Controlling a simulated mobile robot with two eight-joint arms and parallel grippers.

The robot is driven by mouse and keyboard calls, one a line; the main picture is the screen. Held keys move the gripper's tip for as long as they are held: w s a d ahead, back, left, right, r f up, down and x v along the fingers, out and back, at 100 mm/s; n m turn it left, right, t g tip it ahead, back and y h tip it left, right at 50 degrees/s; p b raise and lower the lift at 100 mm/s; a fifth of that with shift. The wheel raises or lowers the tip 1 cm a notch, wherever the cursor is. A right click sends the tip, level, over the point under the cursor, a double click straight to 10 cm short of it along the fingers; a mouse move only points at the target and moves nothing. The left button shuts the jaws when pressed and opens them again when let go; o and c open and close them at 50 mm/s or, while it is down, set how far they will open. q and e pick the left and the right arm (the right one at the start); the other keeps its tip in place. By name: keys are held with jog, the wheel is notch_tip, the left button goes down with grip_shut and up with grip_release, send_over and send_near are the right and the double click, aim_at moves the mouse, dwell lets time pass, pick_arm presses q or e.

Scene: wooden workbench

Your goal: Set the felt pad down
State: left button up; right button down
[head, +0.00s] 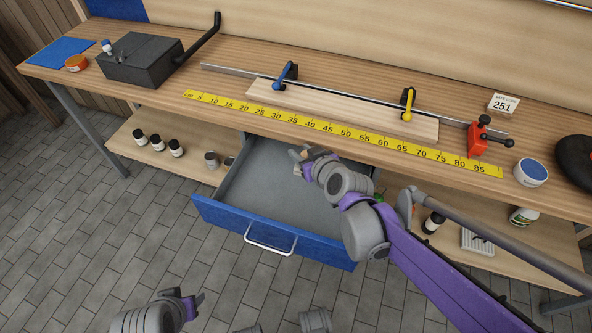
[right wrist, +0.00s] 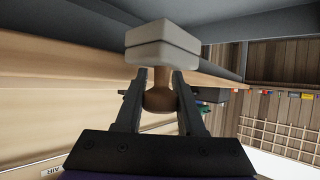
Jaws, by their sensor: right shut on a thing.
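The felt pad (right wrist: 163,45) is a pale block with a rounded wooden handle (right wrist: 160,98), seen in the right wrist view. My right gripper (right wrist: 158,90) is shut on the handle, with the pad beyond the fingertips. In the head view my right gripper (head: 303,158) is above the open drawer, near the bench's front edge; the pad is small and hard to make out there. My left gripper (head: 188,300) is low at the bottom left, over the floor, with its fingers apart and nothing seen between them.
The blue-fronted drawer (head: 270,236) is pulled out, and its visible grey floor (head: 270,185) is bare. On the bench (head: 235,60) are a yellow ruler (head: 340,131), a clamped board (head: 340,108), a red clamp (head: 478,140), a dark box (head: 140,60) and a round tin (head: 531,172).

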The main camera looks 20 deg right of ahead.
notch_tip(320, 180, down, 10)
jog(key=b, duration=0.3)
jog(key=shift+w, duration=0.1)
jog(key=w+b, duration=0.1)
jog(key=w, duration=0.1)
jog(key=w+a, duration=0.1)
jog(key=w, duration=0.1)
jog(key=shift+f+b, duration=0.1)
jog(key=shift+b, duration=0.25)
jog(key=shift+d+f, duration=0.1)
jog(key=shift+f, duration=0.4)
pick_arm(q)
notch_tip(320, 180, down, 6)
jog(key=shift+w+f, duration=0.2)
jog(key=shift+w, duration=0.25)
pick_arm(e)
jog(key=shift+s+r, duration=0.1)
jog(key=shift+f+b, duration=0.2)
jog(key=shift+b, duration=0.1)
jog(key=c, duration=0.5)
grip_release()
pick_arm(q)
jog(key=shift+f, duration=0.1)
